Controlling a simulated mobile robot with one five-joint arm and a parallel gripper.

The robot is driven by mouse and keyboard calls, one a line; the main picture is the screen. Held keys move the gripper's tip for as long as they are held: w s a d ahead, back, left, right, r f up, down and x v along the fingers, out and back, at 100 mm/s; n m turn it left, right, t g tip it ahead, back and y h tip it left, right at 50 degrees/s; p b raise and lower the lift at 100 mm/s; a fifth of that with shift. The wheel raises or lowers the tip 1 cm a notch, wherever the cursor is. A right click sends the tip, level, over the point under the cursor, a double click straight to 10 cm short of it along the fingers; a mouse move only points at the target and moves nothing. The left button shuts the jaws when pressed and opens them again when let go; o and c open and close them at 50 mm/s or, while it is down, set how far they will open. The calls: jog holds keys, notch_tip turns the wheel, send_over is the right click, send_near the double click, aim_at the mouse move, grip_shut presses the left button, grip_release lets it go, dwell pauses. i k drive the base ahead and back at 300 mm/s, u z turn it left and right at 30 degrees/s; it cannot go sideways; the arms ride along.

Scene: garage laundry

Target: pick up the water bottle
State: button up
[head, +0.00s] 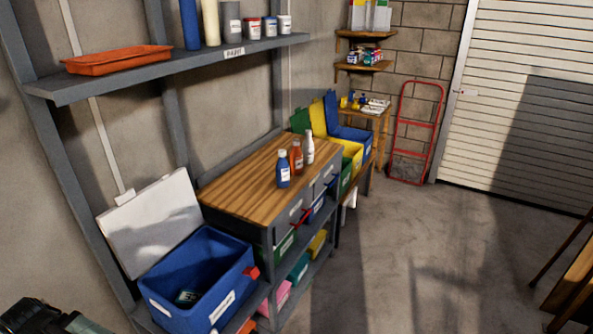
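Three bottles stand upright on the wooden top of a workbench (240,180). One is a blue bottle (283,172) with a pale label, nearest to me. Just behind it is an orange-red bottle (297,158), and farther back is a white bottle (308,147). The labels are too small to read, so I cannot tell which one is the water bottle. My gripper's fingers do not show. A dark part at the bottom left corner seems to be my own arm, well apart from the bottles.
A blue open bin (200,270) with a raised white lid (150,220) stands left of the bench. A shelf (200,65) above holds an orange tray (117,60) and paint containers. Coloured bins and a red hand truck (416,130) are farther back. The floor (430,250) right of the bench is clear.

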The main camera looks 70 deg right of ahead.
aim_at(283, 168)
jog(key=u, duration=1.1)
jog(key=k, duration=1.1)
jog(key=z, duration=1)
jog(key=i, duration=0.95)
jog(key=u, duration=0.05)
